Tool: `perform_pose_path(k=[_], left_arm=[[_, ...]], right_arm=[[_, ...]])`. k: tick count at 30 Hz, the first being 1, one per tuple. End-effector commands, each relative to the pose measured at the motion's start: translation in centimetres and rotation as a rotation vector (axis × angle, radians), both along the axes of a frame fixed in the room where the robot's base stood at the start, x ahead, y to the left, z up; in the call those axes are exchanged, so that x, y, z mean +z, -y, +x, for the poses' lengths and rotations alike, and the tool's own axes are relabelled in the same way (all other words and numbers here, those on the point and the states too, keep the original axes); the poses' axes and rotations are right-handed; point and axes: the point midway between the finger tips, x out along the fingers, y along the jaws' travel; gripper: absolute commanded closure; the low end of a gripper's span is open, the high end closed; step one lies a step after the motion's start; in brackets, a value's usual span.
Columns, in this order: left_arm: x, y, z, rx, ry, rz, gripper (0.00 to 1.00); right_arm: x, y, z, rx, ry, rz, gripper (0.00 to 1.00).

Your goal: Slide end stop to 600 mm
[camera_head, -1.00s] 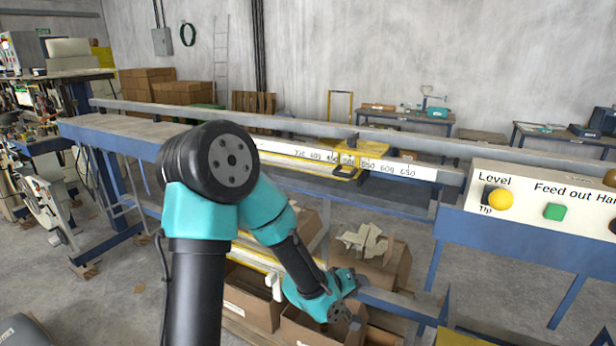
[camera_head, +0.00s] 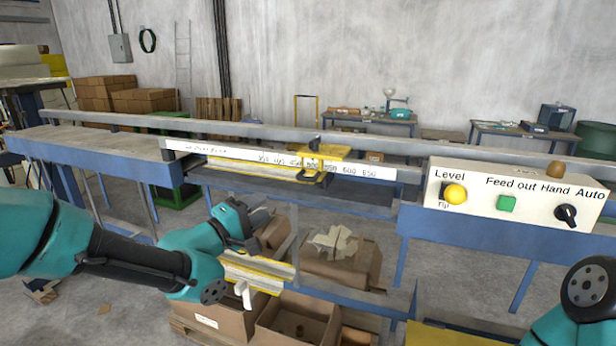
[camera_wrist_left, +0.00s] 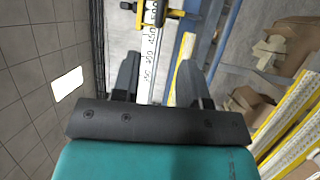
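The yellow end stop (camera_head: 318,162) with a black handle sits on the white millimetre scale (camera_head: 375,172), between the 450 and 550 marks. The 600 mark lies to its right, uncovered. In the left wrist view the end stop (camera_wrist_left: 152,13) is at the top edge, past the fingertips, with the scale (camera_wrist_left: 147,68) running down between the fingers. My left gripper (camera_head: 238,220) is open and empty, below and left of the end stop and apart from it. Part of my right arm shows at the lower right in the head view; its gripper is out of sight.
A grey rail (camera_head: 420,148) runs behind the scale. A control box (camera_head: 520,200) with a yellow knob and green button stands right of the scale. Cardboard boxes (camera_head: 300,322) and yellow-edged strips (camera_head: 250,268) lie below the bench.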

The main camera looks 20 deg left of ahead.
Motion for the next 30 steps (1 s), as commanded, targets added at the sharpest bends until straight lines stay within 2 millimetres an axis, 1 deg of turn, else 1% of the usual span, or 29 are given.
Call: perform_pose_path(k=[5, 8, 30], left_arm=[[0.1, 0.4, 0.9, 0.0, 0.0, 0.0, 0.6], [0.3, 1.0, 1.9, -0.002, 0.0, 0.0, 0.6], [2.1, 6.8, 12.6, -0.001, 0.0, 0.001, 0.6]], right_arm=[[0.0, 0.0, 0.0, 0.0, 0.0, 0.0, 0.57], [0.0, 0.0, 0.0, 0.0, 0.0, 0.0, 0.57], [0.0, 0.0, 0.0, 0.0, 0.0, 0.0, 0.57]])
